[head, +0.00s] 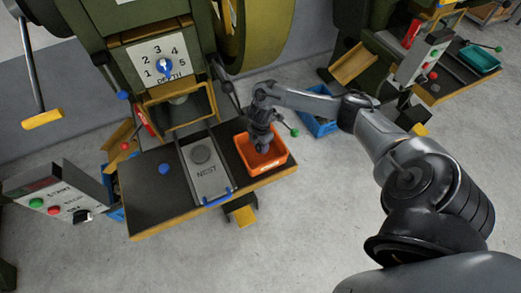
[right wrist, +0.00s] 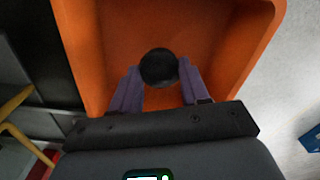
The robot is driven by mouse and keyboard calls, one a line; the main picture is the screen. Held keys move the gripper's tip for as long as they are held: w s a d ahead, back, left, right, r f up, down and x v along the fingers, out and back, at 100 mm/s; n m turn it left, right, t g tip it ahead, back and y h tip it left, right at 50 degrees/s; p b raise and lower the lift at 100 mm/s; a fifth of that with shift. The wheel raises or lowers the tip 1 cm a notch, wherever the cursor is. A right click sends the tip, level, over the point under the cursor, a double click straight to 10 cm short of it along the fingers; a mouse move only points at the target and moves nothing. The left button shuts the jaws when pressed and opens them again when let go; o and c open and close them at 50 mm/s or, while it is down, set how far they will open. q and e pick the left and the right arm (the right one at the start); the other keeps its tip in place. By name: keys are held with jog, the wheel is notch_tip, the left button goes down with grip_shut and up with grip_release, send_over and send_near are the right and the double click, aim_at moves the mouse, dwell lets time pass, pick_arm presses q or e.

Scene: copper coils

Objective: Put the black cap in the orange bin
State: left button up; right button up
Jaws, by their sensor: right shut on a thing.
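The orange bin (head: 270,168) stands on the right part of the dark press table. My right gripper (head: 262,146) reaches down into it from above. In the right wrist view, the gripper (right wrist: 160,78) is shut on the black cap (right wrist: 159,66), a round dark piece held between the two fingertips. The cap is over the inside of the orange bin (right wrist: 85,50), whose walls surround it. I cannot tell whether the cap touches the bin floor. The cap is hidden in the head view. My left gripper is not in view.
The grey NEST plate (head: 209,182) lies left of the bin, with a blue handle (head: 218,198) at its front. A blue knob (head: 165,169) is on the table (head: 150,205). A button box (head: 60,195) stands at left. A blue bin (head: 318,126) is behind on the floor.

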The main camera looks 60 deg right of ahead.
aim_at(260, 147)
jog(key=shift+f+b, duration=0.4)
jog(key=shift+f, duration=1.45)
jog(key=shift+f, duration=0.1)
jog(key=o, duration=1)
jog(key=shift+o, duration=0.2)
